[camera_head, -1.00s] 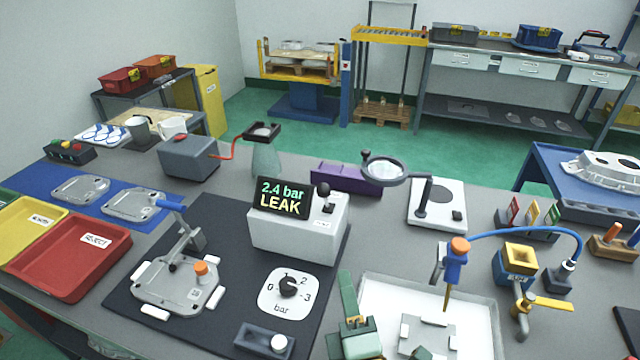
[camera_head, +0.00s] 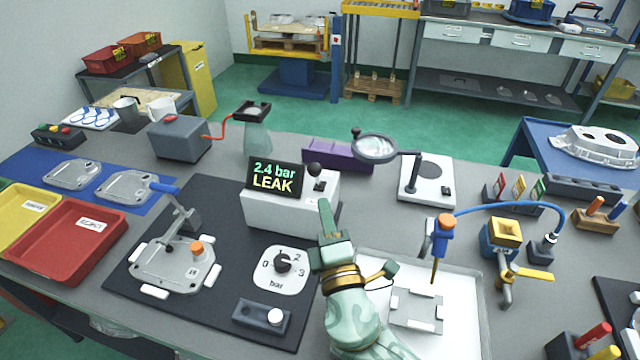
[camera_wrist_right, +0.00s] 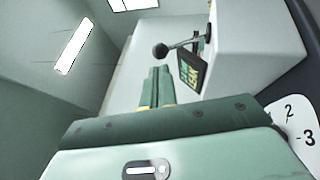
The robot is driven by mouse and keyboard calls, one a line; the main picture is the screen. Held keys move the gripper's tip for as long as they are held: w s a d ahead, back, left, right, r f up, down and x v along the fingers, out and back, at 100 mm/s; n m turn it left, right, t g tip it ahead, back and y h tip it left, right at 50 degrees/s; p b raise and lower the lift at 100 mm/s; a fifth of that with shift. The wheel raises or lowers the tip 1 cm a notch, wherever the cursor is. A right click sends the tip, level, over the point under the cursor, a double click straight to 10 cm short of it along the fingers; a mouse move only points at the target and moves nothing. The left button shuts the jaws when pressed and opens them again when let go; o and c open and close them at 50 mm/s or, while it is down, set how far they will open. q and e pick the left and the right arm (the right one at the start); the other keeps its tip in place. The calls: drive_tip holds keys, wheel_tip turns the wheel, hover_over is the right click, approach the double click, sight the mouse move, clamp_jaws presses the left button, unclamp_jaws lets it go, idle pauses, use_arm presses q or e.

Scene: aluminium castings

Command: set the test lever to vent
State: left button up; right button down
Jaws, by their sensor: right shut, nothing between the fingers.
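The test lever (camera_head: 314,170) is a short lever with a dark ball knob on the white tester box (camera_head: 290,214), just right of the display (camera_head: 274,177), which reads "2.4 bar LEAK". Its knob points up; the label by it is too small to read. The lever also shows in the right wrist view (camera_wrist_right: 161,50), beyond the fingertips. My green right gripper (camera_head: 323,204) is shut and empty, fingers upright in front of the box's right end. It looks apart from the lever. The fingers show together in the wrist view (camera_wrist_right: 162,72). My left gripper is not in view.
A pressure dial (camera_head: 282,266) lies on the dark mat in front of the box, with a clamped casting (camera_head: 165,268) to its left. A magnifier (camera_head: 376,148) and a purple block (camera_head: 338,155) stand behind. A white tray (camera_head: 470,330) is right of my right arm.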

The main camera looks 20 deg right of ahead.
sight(316, 175)
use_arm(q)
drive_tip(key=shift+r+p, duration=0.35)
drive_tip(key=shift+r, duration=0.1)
use_arm(e)
drive_tip(key=shift+x, duration=2.75)
use_arm(q)
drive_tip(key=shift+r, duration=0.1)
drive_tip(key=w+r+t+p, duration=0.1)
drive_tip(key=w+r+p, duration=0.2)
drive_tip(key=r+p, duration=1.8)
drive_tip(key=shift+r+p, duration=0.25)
drive_tip(key=shift+p, duration=0.1)
use_arm(e)
drive_tip(key=w+d+r+m+g, duration=0.3)
drive_tip(key=w+d+g, duration=0.2)
drive_tip(key=w+g, duration=0.1)
drive_tip(key=shift+w+r+g+y, duration=0.2)
drive_tip(key=shift+w+g+y, duration=0.15)
drive_tip(key=shift+w, duration=0.3)
drive_tip(key=shift+w+d+r, duration=0.1)
drive_tip(key=shift+d, duration=0.05)
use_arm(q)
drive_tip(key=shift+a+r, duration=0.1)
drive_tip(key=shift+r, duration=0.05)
